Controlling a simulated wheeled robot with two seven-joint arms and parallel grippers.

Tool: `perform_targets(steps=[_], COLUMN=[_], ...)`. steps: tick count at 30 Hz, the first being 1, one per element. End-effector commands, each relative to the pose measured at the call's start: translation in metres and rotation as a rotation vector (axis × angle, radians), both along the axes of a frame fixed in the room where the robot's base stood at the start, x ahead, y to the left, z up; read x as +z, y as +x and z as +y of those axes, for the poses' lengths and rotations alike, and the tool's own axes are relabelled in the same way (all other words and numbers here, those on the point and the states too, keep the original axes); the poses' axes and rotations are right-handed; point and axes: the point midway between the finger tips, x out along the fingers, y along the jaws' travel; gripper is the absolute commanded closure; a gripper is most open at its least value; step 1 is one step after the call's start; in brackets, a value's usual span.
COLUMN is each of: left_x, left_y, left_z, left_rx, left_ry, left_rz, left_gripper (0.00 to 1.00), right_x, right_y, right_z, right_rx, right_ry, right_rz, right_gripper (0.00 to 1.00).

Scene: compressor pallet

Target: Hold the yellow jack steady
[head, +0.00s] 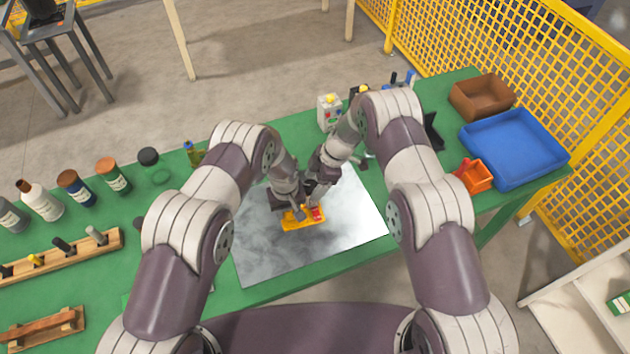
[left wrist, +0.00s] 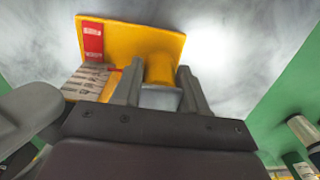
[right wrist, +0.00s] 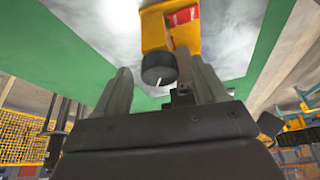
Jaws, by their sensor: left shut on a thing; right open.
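The yellow jack (head: 291,223) lies on a shiny metal plate (head: 345,227), with a red label on it. It fills the top of the left wrist view (left wrist: 135,40), where a printed label also shows. My left gripper (head: 297,212) is shut on a yellow rounded part of the jack, one finger on each side in the left wrist view (left wrist: 160,85). My right gripper (head: 315,203) is open, close to the jack. In the right wrist view, a black round knob (right wrist: 158,68) on the jack lies just beyond and between the open fingers (right wrist: 160,90). Contact there cannot be told.
The green table (head: 170,235) holds several bottles (head: 75,187) and a wooden tool rack (head: 80,248) at left. The plate's front part is clear.

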Motion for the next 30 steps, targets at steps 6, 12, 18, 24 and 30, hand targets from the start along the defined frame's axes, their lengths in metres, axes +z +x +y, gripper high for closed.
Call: perform_targets(steps=[6, 12, 18, 24, 30], left_x=[-0.0028, -0.0028, -0.0027, -0.0028, -0.003], left_y=[-0.0032, -0.0031, -0.003, -0.0029, -0.0029], left_z=[0.0011, 0.001, 0.0011, 0.0011, 0.0011], left_rx=[0.0, 0.0, 0.001, 0.001, 0.002], left_ry=[0.002, 0.002, 0.003, 0.003, 0.003], left_rz=[0.008, 0.008, 0.007, 0.007, 0.007], left_gripper=[1.0, 1.0, 1.0, 1.0, 1.0], right_x=[-0.0036, -0.0034, -0.0025, -0.0025, -0.0027], right_y=[0.0002, 0.0001, -0.0003, -0.0028, -0.0032], right_z=[0.0013, 0.0012, 0.0016, 0.0017, 0.0016], right_rx=[0.0, -0.001, -0.043, -0.2, -0.28], right_ry=[0.0, 0.0, 0.001, 0.001, 0.001], right_rz=[-0.001, -0.001, -0.001, 0.0, 0.0], right_gripper=[0.29, 0.71, 0.85, 0.85, 0.85])
